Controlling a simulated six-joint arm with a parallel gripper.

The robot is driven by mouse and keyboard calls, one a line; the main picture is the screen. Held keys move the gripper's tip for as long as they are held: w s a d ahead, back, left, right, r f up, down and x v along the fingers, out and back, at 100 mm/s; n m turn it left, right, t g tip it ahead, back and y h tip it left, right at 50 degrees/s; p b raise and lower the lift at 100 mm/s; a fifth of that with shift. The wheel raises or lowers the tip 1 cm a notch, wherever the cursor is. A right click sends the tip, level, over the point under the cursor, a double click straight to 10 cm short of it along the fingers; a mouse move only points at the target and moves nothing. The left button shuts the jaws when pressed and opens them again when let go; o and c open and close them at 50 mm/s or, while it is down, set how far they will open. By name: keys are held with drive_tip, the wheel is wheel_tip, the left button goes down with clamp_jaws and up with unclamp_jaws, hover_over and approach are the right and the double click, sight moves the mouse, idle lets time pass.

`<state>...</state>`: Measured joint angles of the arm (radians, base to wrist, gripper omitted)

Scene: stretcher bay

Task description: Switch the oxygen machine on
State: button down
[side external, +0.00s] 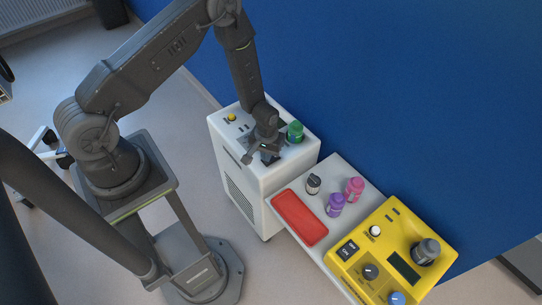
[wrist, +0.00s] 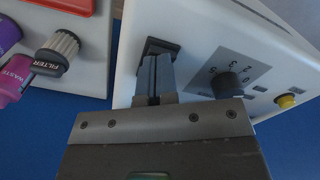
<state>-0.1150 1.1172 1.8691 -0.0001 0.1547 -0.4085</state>
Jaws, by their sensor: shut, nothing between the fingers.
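The white machine (side external: 235,165), which looks like the oxygen machine, stands against the blue wall; its top panel (wrist: 200,25) also shows in the wrist view. A black rocker-like switch (wrist: 157,46) sits on that panel, partly hidden by my fingers. My gripper (side external: 268,157) points down over the panel. Its two fingers (wrist: 160,62) are shut together with nothing between them, tips at the switch; I cannot tell whether they touch it. The switch's position cannot be made out. A dark dial (wrist: 226,84) on a numbered grey plate is beside the fingers.
A yellow button (wrist: 287,101) is beyond the dial. A green-capped item (side external: 295,131) stands close to my gripper. An adjoining shelf holds a red tray (side external: 299,218), grey (side external: 313,184), purple (side external: 335,204) and pink (side external: 354,189) bottles. A yellow device (side external: 350,262) stands at right.

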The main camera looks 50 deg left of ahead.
drive_tip(key=shift+f, duration=0.25)
drive_tip(key=shift+r, duration=3.55)
